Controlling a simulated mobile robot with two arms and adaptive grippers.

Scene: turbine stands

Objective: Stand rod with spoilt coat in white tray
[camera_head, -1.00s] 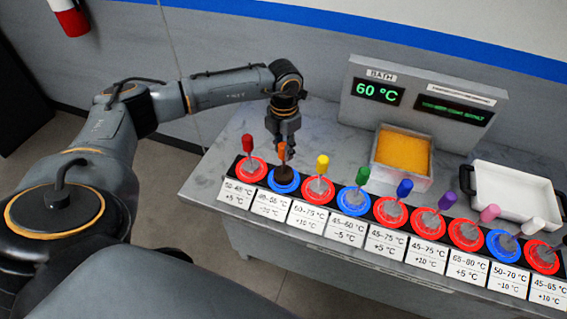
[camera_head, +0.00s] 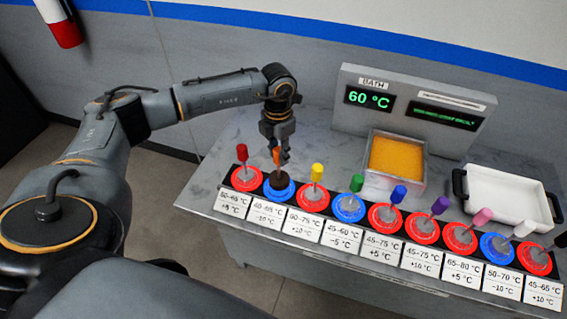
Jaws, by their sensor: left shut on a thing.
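My left gripper (camera_head: 278,150) reaches down over the row of stands and is shut on the orange-handled rod (camera_head: 276,157). A dark brown mass (camera_head: 279,182) surrounds the lower part of this rod, above its blue stand (camera_head: 279,193); the view is too small to tell whether the rod still touches the stand. The white tray (camera_head: 505,219) with black handles is at the right and looks empty. My right gripper is not in view.
Other rods with red (camera_head: 241,152), yellow (camera_head: 317,173), green (camera_head: 356,184) and further handles stand in red or blue stands with temperature labels. A bath reading 60 °C (camera_head: 370,97) holds orange content (camera_head: 398,158) behind the row. Grey bench top lies bare at the left.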

